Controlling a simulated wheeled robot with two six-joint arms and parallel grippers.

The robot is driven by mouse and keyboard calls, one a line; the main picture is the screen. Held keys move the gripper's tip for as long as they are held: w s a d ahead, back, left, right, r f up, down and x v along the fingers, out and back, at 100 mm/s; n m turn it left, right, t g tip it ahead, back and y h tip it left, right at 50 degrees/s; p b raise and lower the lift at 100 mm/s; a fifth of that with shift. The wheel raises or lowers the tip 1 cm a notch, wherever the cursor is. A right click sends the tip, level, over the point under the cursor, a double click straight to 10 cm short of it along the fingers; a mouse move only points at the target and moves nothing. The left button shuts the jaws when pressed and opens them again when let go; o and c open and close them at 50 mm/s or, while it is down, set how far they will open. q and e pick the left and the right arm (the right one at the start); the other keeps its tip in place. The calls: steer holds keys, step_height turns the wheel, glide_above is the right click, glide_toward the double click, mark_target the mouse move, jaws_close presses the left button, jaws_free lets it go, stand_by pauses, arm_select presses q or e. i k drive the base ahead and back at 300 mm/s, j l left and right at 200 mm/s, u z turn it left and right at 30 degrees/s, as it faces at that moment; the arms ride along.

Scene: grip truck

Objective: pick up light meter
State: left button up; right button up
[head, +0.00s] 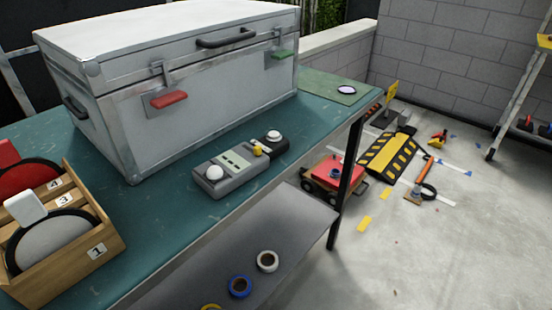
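On the green bench top (155,235), in front of the large silver case, lies a grey handheld device (240,176). It has a white dome at its left end, a pale panel in the middle and a small yellow part near its right end. It looks like a light meter. A smaller black piece (281,147) with a white round top sits right behind its right end; I cannot tell whether the two touch or are joined. Neither of my grippers is in the head view.
The silver case (220,95) stands close behind the device. A wooden rack (110,248) with numbered slots is at the left. A lower grey shelf (215,262) holds tape rolls. A yellow-black ramp (385,155) and a red-topped cart (335,175) are on the floor.

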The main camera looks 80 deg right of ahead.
mark_target(240, 163)
steer(key=z, duration=2.6)
steer(key=k+l+u, duration=0.1)
steer(key=l, duration=0.15)
steer(key=l+u, duration=0.15)
steer(key=l, duration=0.15)
steer(key=k+j, duration=0.05)
